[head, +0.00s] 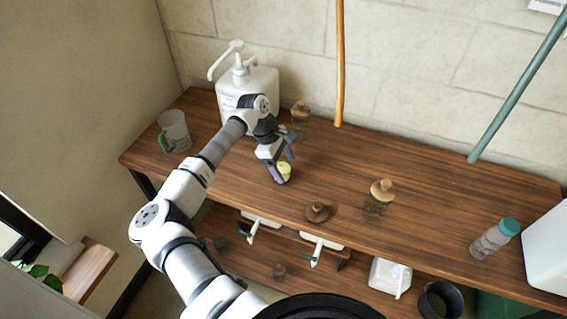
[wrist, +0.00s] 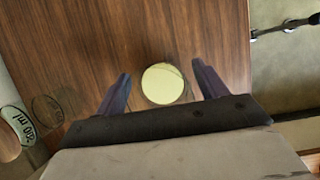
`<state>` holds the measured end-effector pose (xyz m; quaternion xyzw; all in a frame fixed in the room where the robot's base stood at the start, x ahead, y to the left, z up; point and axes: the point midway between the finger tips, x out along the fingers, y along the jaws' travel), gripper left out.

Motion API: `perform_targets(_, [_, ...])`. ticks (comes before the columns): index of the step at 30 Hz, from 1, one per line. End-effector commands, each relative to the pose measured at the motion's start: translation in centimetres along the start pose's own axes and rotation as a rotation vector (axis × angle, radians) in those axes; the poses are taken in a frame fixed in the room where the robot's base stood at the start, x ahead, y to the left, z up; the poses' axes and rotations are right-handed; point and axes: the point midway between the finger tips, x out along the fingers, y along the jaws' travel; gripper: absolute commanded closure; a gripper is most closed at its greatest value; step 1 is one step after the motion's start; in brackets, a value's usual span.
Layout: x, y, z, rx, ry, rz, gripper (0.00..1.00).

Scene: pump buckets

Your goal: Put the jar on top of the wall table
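The wall table (head: 335,170) is a long brown wooden top against the stone wall. My gripper (head: 286,166) points down over its middle-left part. A small round thing with a pale yellow top (head: 285,173) is at the fingertips. In the wrist view that yellow disc (wrist: 163,83) lies between the two spread fingers, with a gap on each side. Its sides are mostly hidden. A glass jar with a wooden lid (head: 381,191) stands on the table to the right, and a similar one (head: 300,112) stands behind my gripper. I cannot tell which is the task's jar.
A white pump bucket (head: 262,80) and a clear jug (head: 174,131) stand at the left. A wooden lid-like piece (head: 317,212) is near the front edge. A teal-capped bottle (head: 494,238) and white container (head: 548,250) stand right. Two poles lean on the wall.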

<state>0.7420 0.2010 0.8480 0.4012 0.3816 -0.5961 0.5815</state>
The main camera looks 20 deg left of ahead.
Motion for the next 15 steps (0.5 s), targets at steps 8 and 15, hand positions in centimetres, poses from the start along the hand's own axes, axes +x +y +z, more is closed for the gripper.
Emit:
perform_targets(8, [-0.1,0.0,0.1,0.0,0.0,0.0,0.28])
perform_targets(15, [-2.8,0.1,0.1,0.0,0.0,0.003,0.28])
